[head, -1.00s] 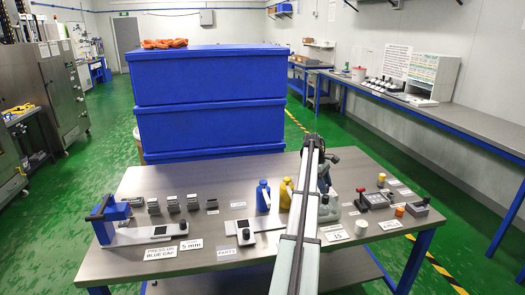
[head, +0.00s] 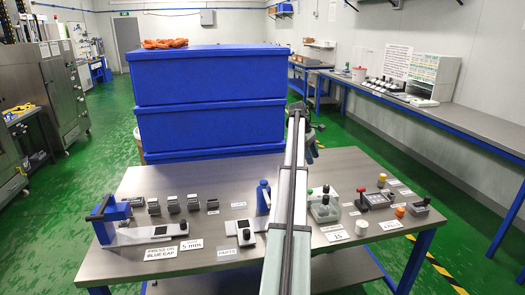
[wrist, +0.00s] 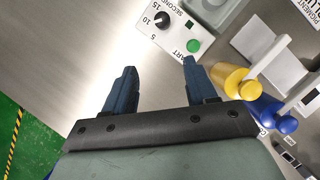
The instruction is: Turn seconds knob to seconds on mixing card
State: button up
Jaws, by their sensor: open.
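The black seconds knob (wrist: 162,18) is at the top of the wrist view, on a white panel marked 5, 10, 15 and SECONDS. Its exact pointing is too small to tell. A green start button (wrist: 193,46) is beside it. My gripper (wrist: 159,63) is open and empty, its dark blue fingers apart and below the knob in the picture, not touching it. In the head view my gripper (head: 312,148) is beyond the table's far edge, partly hidden by my arm. A white card (head: 335,237) reads 15; its smaller text is unreadable, so I cannot tell if it is the mixing card.
A yellow bottle (wrist: 228,78) and a blue bottle (wrist: 277,118) stand right of my fingers in the wrist view. Bare steel lies left of the knob in the wrist view.

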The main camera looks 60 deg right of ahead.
jog(key=w+a+f+n+t+h, duration=0.1)
jog(key=w+h, duration=0.1)
jog(key=w, duration=0.9)
jog(key=w+a+f+n+t+h, duration=0.1)
jog(key=w+n+t+h, duration=0.1)
jog(key=w, duration=1)
jog(key=shift+w+a+h, duration=0.15)
jog(key=shift+a+h, duration=0.2)
jog(key=shift+h, duration=0.05)
jog(key=shift+f, duration=0.1)
jog(key=s+d+r+m, duration=0.15)
jog(key=s+d, duration=0.25)
jog(key=s, duration=0.7)
jog(key=s+d+r+m+y, duration=0.1)
jog(key=s+d+r, duration=0.15)
jog(key=s, duration=0.75)
jog(key=s+d+r+m, duration=0.15)
jog(key=s+d, duration=0.35)
jog(key=s, duration=0.6)
jog(key=n+t+y, duration=0.1)
jog(key=n+y, duration=0.3)
jog(key=n, duration=0.1)
send_near(326, 186)
notch_tip(326, 186, down, 9)
jog(key=shift+s+f, duration=0.1)
jog(key=shift+s, duration=0.05)
grip_shut()
